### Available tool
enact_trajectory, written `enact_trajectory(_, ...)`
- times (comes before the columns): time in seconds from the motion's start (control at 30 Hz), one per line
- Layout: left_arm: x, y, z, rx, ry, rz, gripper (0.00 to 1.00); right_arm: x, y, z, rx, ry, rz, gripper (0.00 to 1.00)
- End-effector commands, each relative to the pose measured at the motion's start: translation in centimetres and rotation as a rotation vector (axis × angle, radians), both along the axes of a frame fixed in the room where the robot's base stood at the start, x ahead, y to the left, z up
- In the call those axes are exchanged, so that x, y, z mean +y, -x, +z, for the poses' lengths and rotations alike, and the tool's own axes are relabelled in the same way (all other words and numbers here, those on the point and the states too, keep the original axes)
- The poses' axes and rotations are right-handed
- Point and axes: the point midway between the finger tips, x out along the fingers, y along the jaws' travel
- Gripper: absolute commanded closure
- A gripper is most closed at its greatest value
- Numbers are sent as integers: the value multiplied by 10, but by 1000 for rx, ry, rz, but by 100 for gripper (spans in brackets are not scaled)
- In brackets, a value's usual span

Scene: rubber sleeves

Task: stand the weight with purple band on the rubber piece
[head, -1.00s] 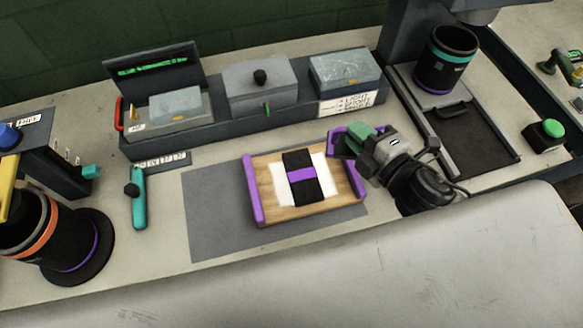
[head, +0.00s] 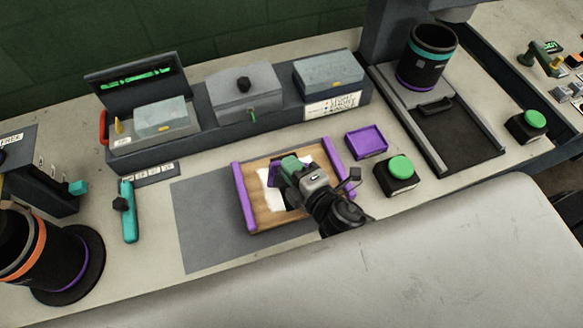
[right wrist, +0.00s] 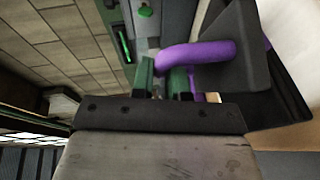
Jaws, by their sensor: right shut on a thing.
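My right gripper (head: 284,168) is over the wooden board in the head view. In the right wrist view its green fingers (right wrist: 163,84) are shut on the curved purple handle of a dark weight (right wrist: 198,53). A little of the weight's purple (head: 274,173) shows beside the fingers in the head view. The board (head: 248,212) has purple side bars and a white sheet (head: 268,190). The black rubber piece with its purple band lies there, now mostly hidden by my gripper. I cannot tell whether the weight touches it. My left gripper is not in view.
A purple tray (head: 367,141) stands empty right of the board, beside a green button (head: 400,168). A grey bench unit with boxes (head: 240,90) stands behind. A teal tool (head: 128,212) and a dark cylinder (head: 30,245) are at left. The grey mat (head: 205,225) is bare left of the board.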

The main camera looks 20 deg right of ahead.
Motion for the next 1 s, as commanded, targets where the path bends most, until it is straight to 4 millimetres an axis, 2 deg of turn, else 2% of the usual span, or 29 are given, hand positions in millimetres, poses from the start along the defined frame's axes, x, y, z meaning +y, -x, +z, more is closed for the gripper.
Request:
enact_trajectory(0.4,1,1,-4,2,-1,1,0,0,-1,-4,-5,-1,1,100)
enact_trajectory(0.43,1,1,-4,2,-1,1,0,0,0,-6,0,0,0,84)
enact_trajectory(0.6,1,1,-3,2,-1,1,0,0,0,-5,0,0,0,60)
enact_trajectory(0.93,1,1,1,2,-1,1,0,0,0,0,-1,0,1,60)
enact_trajectory(1.0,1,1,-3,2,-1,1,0,-2,6,-3,1,-1,0,60)
